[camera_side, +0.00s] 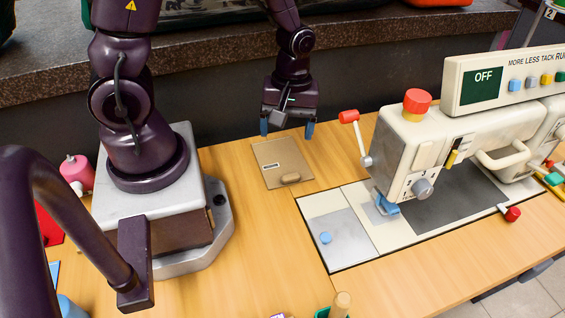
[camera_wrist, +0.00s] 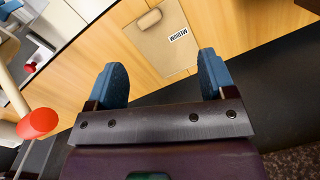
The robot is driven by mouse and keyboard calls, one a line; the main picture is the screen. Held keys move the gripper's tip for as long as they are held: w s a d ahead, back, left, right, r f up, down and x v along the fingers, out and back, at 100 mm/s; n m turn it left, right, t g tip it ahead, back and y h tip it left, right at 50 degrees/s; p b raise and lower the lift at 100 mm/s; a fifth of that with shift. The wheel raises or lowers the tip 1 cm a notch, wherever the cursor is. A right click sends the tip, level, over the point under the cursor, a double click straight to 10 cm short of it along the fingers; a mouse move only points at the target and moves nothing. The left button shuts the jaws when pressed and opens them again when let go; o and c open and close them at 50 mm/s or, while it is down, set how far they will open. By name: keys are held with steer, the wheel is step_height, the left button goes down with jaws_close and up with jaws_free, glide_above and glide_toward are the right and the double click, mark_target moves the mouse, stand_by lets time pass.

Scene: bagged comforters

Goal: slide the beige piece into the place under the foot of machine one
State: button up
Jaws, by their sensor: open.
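The beige piece (camera_side: 282,162) is a flat tan panel with a small raised grip and a white label, lying on the wooden table left of the machine. In the wrist view the panel (camera_wrist: 168,40) shows its label reading MEDIUM. My gripper (camera_side: 287,128) is open and empty, just behind the panel's far edge and apart from it. Its two blue fingertips (camera_wrist: 163,75) show in the wrist view. The cream machine (camera_side: 425,150) stands on the right, with its blue foot (camera_side: 386,206) low over a light plate.
A red-tipped lever (camera_side: 349,117) sticks out at the machine's left, near my gripper. A control box (camera_side: 505,78) reading OFF sits on top. The table between panel and plate is clear. A stone ledge (camera_side: 220,62) runs behind.

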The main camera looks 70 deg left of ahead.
steer(key=w+n+t, duration=0.1)
steer(key=w+n, duration=0.1)
steer(key=n, duration=0.2)
glide_above(290, 174)
steer(key=f, duration=0.8)
steer(key=shift+w, duration=0.3)
steer(key=f, duration=0.4)
steer(key=shift+s, duration=0.35)
steer(key=shift+f, duration=0.65)
steer(key=c, duration=1)
